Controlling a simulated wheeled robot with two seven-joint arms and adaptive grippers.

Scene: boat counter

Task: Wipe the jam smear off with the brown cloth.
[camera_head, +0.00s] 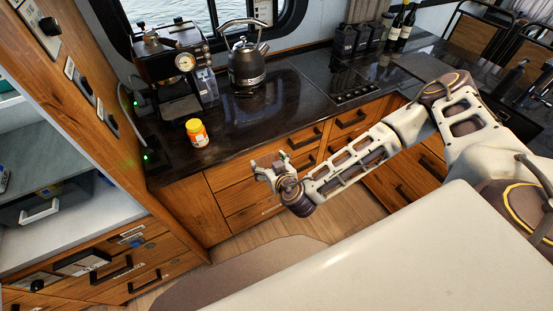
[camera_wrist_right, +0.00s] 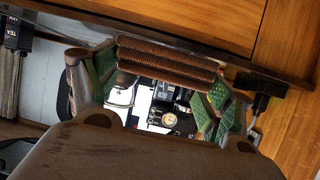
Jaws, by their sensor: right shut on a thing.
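My right gripper (camera_head: 268,168) reaches in from the right and hangs in front of the counter's drawers, apart from them. It is shut on the brown cloth (camera_wrist_right: 165,62), which shows ribbed and folded between the green finger pads in the right wrist view. In the head view the cloth is small and partly hidden by the fingers. I cannot make out the jam smear on the dark counter (camera_head: 245,125) in either view. My left gripper is not in view.
An orange jar with a yellow lid (camera_head: 197,133) stands near the counter's front edge. Behind it are a coffee machine (camera_head: 172,62) and a kettle (camera_head: 246,65). A hob (camera_head: 345,80) lies to the right. The counter right of the jar is clear.

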